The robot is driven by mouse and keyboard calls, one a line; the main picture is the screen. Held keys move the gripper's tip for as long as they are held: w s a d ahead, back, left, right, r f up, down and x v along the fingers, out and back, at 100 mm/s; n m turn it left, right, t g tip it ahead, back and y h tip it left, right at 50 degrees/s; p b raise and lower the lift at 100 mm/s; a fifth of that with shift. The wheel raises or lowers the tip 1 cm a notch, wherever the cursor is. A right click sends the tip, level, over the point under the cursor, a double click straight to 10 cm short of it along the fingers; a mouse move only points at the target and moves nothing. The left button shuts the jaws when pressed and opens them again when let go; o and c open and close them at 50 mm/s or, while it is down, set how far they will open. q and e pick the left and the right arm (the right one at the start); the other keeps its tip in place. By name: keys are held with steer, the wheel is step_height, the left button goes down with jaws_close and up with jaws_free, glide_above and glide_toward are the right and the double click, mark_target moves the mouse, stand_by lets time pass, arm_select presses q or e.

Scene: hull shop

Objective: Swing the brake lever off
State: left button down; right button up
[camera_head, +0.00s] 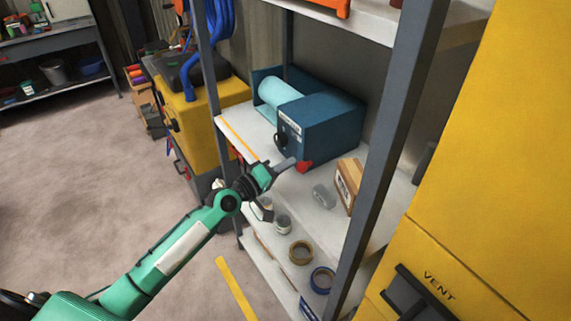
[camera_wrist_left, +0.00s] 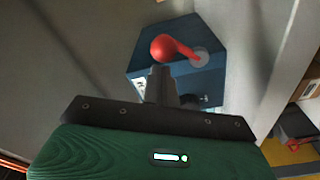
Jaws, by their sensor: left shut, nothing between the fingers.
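A blue boxy unit (camera_head: 325,130) with a pale blue cylinder (camera_head: 280,93) on its far left side stands on a grey shelf. The red brake lever (camera_head: 304,167) shows low at its front, partly behind my fingers. In the left wrist view the lever (camera_wrist_left: 172,47) has a round red knob and an arm running right to a grey round hub (camera_wrist_left: 199,58) on the blue face. My left gripper (camera_head: 290,163) is shut and empty, its tips close to the lever. In the left wrist view the fingertips (camera_wrist_left: 161,72) lie just below the knob; I cannot tell whether they touch it. My right gripper is out of view.
The shelf's grey post (camera_head: 390,140) stands right of the unit. A cardboard box (camera_head: 348,184) and a clear container (camera_head: 324,196) sit on the shelf. Tape rolls (camera_head: 300,252) lie on the shelf below. A yellow cabinet (camera_head: 490,170) fills the right.

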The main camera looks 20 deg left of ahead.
arm_select(q)
steer(key=shift+d+f+m+b, duration=0.1)
steer(key=shift+m+b, duration=0.2)
steer(key=shift+s+d+f+m+b, duration=0.1)
steer(key=shift+s+d+m+b, duration=0.05)
steer(key=shift+m+b, duration=0.2)
steer(key=m+b, duration=0.1)
steer(key=f+m+b, duration=0.1)
steer(key=b, duration=0.1)
steer(key=shift+s+d+m+h, duration=0.3)
steer(key=shift+d+m+h, duration=0.05)
steer(key=shift+d+h, duration=0.05)
steer(key=shift+s+d+f+m+b, duration=0.25)
steer(key=shift+m+b, duration=0.45)
steer(key=shift+m, duration=0.2)
steer(key=shift+s+d+f+m+b, duration=0.1)
steer(key=shift+d+f+m+b, duration=0.1)
steer(key=shift+m+b, duration=0.6)
steer(key=shift+r, duration=0.1)
